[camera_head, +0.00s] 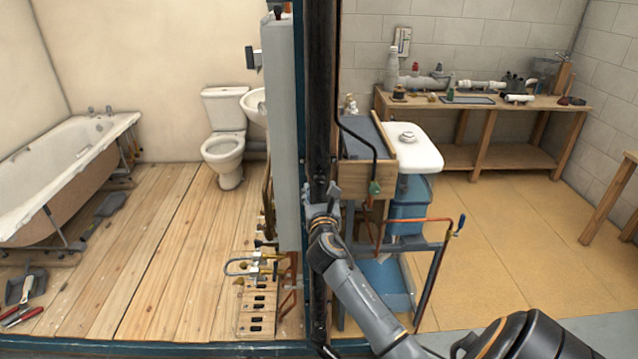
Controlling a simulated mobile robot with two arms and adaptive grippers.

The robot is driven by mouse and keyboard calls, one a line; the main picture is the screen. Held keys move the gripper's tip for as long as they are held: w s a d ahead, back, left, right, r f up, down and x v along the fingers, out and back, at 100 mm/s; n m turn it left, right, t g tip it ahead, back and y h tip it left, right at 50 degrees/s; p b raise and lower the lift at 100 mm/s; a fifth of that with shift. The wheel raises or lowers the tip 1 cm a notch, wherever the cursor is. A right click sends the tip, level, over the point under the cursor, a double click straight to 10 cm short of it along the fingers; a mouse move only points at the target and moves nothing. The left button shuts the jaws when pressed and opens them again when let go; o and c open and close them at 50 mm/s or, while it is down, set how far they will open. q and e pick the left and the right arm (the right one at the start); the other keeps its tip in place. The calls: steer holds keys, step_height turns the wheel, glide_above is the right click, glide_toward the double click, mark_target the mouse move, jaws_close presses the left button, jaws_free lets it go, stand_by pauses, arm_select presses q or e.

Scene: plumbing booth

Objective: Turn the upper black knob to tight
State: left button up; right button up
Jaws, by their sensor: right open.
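My right gripper (322,193) is open, in front of the tall dark vertical pipe (321,90) near the middle of the view. My right arm reaches up to it from the lower right. I cannot clearly make out the upper black knob. A small dark fitting (258,243) shows low on the copper and brass pipework, left of the tall grey panel (281,140). I cannot tell if it is the knob. The gripper and pipe hide part of what is behind them. My left gripper is out of view.
Left is a wooden floor with a bathtub (70,165), a toilet (224,140) and hand tools. Right are a white sink (413,147), a copper pipe (400,222) with a blue-handled valve, and a workbench (480,102). The tan floor at right is mostly clear.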

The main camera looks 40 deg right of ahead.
mark_target(319, 179)
steer(key=shift+x, duration=1.4)
steer(key=shift+c, duration=0.4)
steer(key=shift+s, duration=0.1)
jaws_close()
